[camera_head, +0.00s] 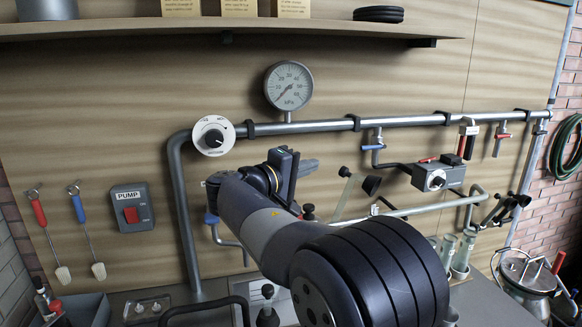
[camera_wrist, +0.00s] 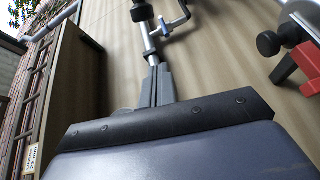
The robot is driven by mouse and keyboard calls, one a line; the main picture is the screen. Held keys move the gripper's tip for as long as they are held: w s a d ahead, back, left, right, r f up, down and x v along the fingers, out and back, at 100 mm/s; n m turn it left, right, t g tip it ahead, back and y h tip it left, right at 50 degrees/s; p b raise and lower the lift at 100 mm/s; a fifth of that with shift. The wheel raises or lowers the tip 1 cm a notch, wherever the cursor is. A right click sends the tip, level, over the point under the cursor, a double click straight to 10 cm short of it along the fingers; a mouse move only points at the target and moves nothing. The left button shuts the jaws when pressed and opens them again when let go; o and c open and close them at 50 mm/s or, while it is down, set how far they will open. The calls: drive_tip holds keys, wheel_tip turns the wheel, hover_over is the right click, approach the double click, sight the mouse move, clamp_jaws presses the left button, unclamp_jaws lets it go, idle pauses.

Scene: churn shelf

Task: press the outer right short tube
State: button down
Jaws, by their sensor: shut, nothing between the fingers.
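My gripper (camera_wrist: 152,88) shows in the wrist view with its two grey fingers together and nothing between them. In the head view my arm fills the middle and the fingertips are not clearly visible. Several short pale tubes (camera_head: 464,252) stand upright in a group at the lower right of the head view, partly hidden behind my arm. My gripper is up and left of them in the picture, apart from them. I do not make out these tubes in the wrist view. I cannot tell which is the outer right one.
A grey pipe (camera_head: 330,125) with valves crosses the wall panel below a wooden shelf (camera_head: 120,29). A pressure gauge (camera_head: 289,86) and a grey box with a dial (camera_head: 437,178) are nearby. A metal can (camera_head: 524,270) stands at the right. A red part (camera_wrist: 302,68) is right of my fingers.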

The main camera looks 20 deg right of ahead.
drive_tip(key=shift+s+d+f+p, duration=0.2)
drive_tip(key=shift+s+d, duration=0.45)
drive_tip(key=shift+d, duration=0.25)
drive_tip(key=shift+s+d+f+p, duration=0.1)
drive_tip(key=shift+s+d+p, duration=0.05)
drive_tip(key=shift+s+d, duration=0.6)
drive_tip(key=shift+w+d+f, duration=0.1)
drive_tip(key=s+d+f+m+y+b, duration=0.2)
drive_tip(key=s+d+f+m+b, duration=0.8)
drive_tip(key=b, duration=2.2)
drive_tip(key=s+f+m, duration=0.2)
drive_tip(key=s+f, duration=0.1)
drive_tip(key=s, duration=0.1)
drive_tip(key=shift+m+t, duration=0.3)
drive_tip(key=shift+t, duration=0.1)
drive_tip(key=shift+d, duration=0.1)
